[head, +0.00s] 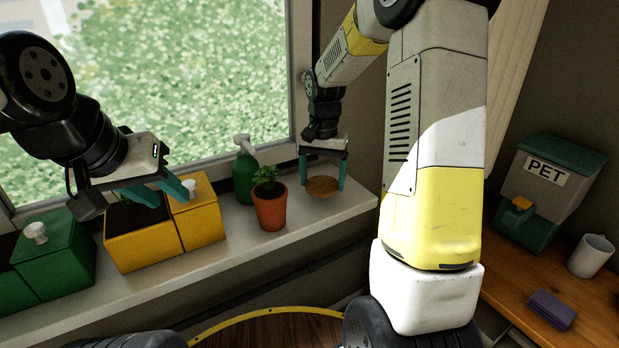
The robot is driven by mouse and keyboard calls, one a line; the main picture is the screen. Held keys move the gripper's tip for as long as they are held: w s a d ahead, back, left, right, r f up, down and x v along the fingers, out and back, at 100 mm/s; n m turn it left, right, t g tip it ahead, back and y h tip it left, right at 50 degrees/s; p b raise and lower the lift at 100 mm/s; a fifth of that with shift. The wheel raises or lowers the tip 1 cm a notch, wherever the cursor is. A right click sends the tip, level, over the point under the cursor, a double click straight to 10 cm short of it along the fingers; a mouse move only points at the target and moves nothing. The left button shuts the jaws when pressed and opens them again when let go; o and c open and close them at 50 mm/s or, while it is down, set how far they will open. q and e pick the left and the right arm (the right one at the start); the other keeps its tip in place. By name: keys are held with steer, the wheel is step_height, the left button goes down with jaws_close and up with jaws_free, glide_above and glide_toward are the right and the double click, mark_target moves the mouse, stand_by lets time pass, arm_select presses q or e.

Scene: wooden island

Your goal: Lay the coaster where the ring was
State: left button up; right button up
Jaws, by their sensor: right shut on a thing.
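The coaster (322,186) is a round, flat brown disc at the right end of the pale window sill. My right gripper (322,184) points down over it, with one teal finger on each side, shut on the coaster. I cannot tell whether the coaster rests on the sill or is held just above it. My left gripper (170,198) is over the yellow boxes at the left, its teal fingers apart and nothing between them. I cannot make out a ring mark on the sill.
On the sill (338,207) stand a potted plant (270,208), a green spray bottle (244,175), yellow boxes (145,247) and green boxes (55,262). A wooden counter at right holds a PET bin (548,185), a white mug (591,256) and a purple block (551,309).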

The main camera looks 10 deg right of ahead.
mark_target(320, 180)
steer(key=shift+w+a+f, duration=0.1)
steer(key=shift+w+f, duration=0.05)
steer(key=shift+w, duration=0.8)
steer(key=shift+s+f, duration=0.1)
steer(key=shift+f, duration=1.6)
steer(key=shift+f, duration=0.15)
steer(key=o, duration=1.3)
step_height(320, 180, up, 12)
steer(key=s+r+n+t, duration=0.2)
steer(key=s, duration=0.6)
steer(key=s+a+r+n+t+y, duration=0.1)
steer(key=s+r+t, duration=0.1)
steer(key=s, duration=0.6)
steer(key=s+a+r+n+t+y, duration=0.1)
steer(key=s+r+n+t, duration=0.1)
steer(key=s, duration=0.6)
steer(key=shift+s+a+r+n, duration=0.15)
steer(key=shift+r+n, duration=0.15)
steer(key=shift+r, duration=0.2)
